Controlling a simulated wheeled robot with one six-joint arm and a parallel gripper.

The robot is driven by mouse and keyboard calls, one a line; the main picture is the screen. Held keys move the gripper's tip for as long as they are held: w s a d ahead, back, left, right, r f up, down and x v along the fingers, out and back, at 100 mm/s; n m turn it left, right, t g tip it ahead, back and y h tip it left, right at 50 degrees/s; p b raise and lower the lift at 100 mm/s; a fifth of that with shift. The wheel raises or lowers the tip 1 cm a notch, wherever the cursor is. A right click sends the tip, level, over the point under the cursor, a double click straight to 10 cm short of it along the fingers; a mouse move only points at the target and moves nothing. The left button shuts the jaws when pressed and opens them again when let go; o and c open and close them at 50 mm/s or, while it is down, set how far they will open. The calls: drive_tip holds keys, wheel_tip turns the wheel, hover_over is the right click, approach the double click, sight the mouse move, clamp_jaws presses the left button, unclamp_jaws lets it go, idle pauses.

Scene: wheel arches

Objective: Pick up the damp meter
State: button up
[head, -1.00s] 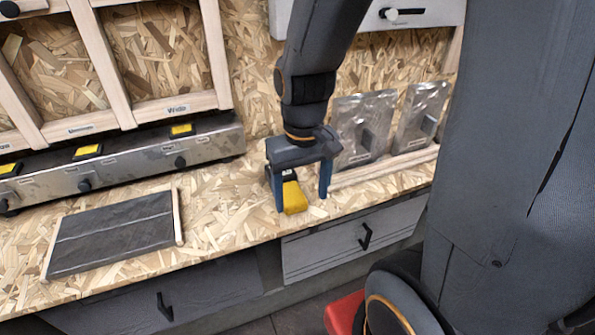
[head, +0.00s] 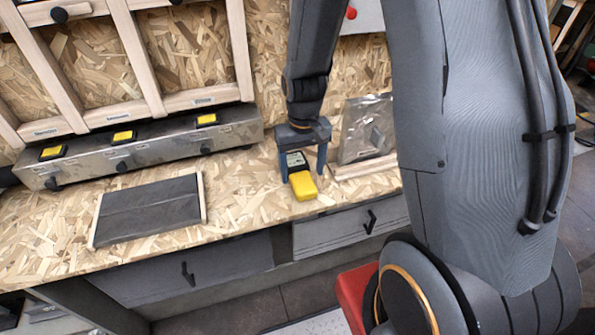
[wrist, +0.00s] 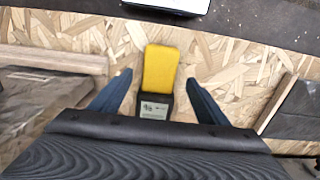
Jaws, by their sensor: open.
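The damp meter (head: 303,185) is a yellow and dark handheld device with a small grey screen. It lies on the wood-chip worktop near its front edge. My gripper (head: 303,174) is over it, pointing down, with its fingers on either side of the meter's dark end. In the wrist view the damp meter (wrist: 160,70) lies between the two blue-grey fingers of my gripper (wrist: 158,82), nearer the left finger. Clear gaps show on both sides, so the jaws are open and hold nothing. The far part of the meter's dark end is hidden by my gripper in the wrist view.
A silver bag (head: 366,128) stands behind a wooden strip to the right. A dark mat (head: 148,210) with wooden side strips lies left. A metal rail with yellow-topped units (head: 140,148) runs along the back. The worktop (head: 240,190) between mat and meter is clear.

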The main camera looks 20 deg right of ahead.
sight(302, 180)
drive_tip(key=shift+w+f+p, duration=0.15)
drive_tip(key=shift+f+p, duration=0.5)
drive_tip(key=shift+f, duration=1.55)
drive_tip(key=c, duration=1)
